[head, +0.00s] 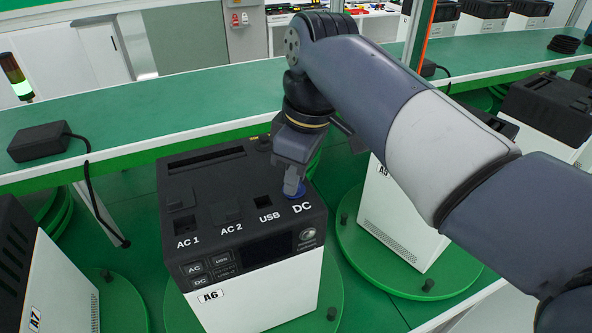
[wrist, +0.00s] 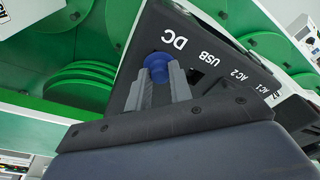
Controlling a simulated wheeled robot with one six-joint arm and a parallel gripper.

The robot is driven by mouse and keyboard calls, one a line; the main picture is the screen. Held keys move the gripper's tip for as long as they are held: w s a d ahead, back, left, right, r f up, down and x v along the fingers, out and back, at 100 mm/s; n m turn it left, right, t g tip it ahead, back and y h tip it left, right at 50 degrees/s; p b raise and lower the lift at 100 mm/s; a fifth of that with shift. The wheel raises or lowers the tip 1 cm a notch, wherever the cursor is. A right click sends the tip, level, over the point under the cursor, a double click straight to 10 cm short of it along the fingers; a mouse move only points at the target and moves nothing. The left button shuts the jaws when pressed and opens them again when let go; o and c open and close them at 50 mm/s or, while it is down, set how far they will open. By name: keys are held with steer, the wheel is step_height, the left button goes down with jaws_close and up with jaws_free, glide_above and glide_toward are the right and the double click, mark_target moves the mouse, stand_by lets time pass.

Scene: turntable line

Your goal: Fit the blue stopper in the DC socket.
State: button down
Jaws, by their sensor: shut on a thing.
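The blue stopper (wrist: 157,60) is between the fingers of my gripper (wrist: 163,76) in the wrist view, beside the DC label. In the head view the stopper (head: 294,190) shows as a blue rim at the tip of my gripper (head: 294,182), just above the DC label on the top of the power unit A6 (head: 240,205). My gripper is shut on the stopper. The DC socket is hidden under the stopper and fingers. I cannot tell how deep the stopper sits, or whether it touches the socket.
The unit A6 stands on a green turntable (head: 335,290). Units A7 (head: 40,275) and A5 (head: 385,215) stand to its left and right. A black adapter (head: 40,141) with a hanging cable lies on the green shelf (head: 150,120) behind.

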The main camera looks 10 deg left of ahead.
steer(key=shift+f, duration=0.3)
steer(key=c, duration=1.2)
jaws_free()
steer(key=shift+r, duration=0.1)
steer(key=r, duration=0.3)
steer(key=d+r, duration=0.1)
steer(key=r, duration=0.6)
steer(key=shift+s+d+r, duration=0.15)
steer(key=shift+d+r, duration=0.15)
steer(key=f, duration=0.3)
steer(key=a+f, duration=0.1)
steer(key=f, duration=0.6)
steer(key=shift+a+f, duration=0.3)
steer(key=shift+f, duration=0.1)
steer(key=shift+r, duration=0.45)
steer(key=shift+f, duration=0.15)
